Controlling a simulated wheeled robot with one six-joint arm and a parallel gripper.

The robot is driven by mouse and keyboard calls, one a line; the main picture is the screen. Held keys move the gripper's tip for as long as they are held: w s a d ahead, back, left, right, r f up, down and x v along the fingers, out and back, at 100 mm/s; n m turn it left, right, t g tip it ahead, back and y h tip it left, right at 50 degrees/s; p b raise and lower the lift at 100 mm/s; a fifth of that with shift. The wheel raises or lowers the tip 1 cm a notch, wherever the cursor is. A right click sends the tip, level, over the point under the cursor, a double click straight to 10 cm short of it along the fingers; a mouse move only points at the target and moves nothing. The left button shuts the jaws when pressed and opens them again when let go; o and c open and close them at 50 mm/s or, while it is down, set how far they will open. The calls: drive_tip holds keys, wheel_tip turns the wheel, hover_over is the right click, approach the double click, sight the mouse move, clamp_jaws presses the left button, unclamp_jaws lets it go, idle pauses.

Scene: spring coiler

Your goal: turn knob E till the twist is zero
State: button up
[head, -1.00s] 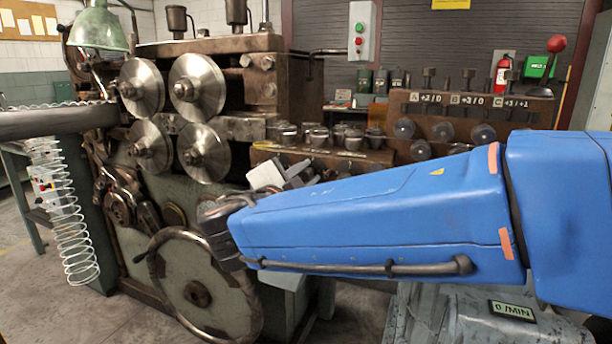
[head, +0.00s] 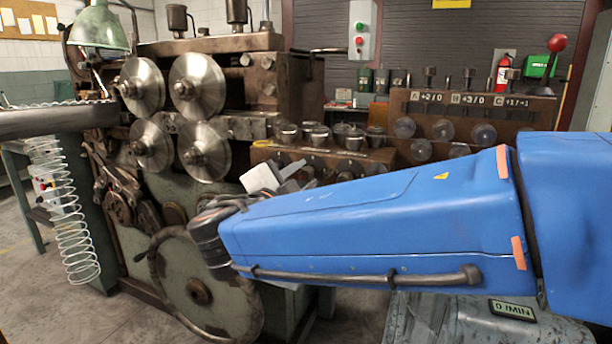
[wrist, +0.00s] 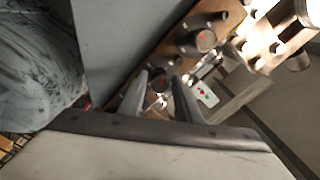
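The brown knob block (head: 330,160) stands on the machine, with a row of dark knobs on its front partly hidden behind my blue arm. No letter E can be read, so I cannot tell which knob is E. My gripper (head: 288,172) is at the front of this block in the head view. A round knob with a red mark (wrist: 205,40) lies beyond the fingers. I see no knob clearly held, and contact cannot be told.
A second brown panel (head: 470,108) carries round dials and counters lettered A, B and C. Metal rollers (head: 197,87) and a large handwheel (head: 200,290) are at the left. A wire coil (head: 75,225) hangs at far left. A display (head: 512,310) reads 0 /MIN.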

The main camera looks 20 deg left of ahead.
drive_tip(key=s+a, duration=0.1)
drive_tip(key=s, duration=1.4)
drive_tip(key=shift+s, duration=0.2)
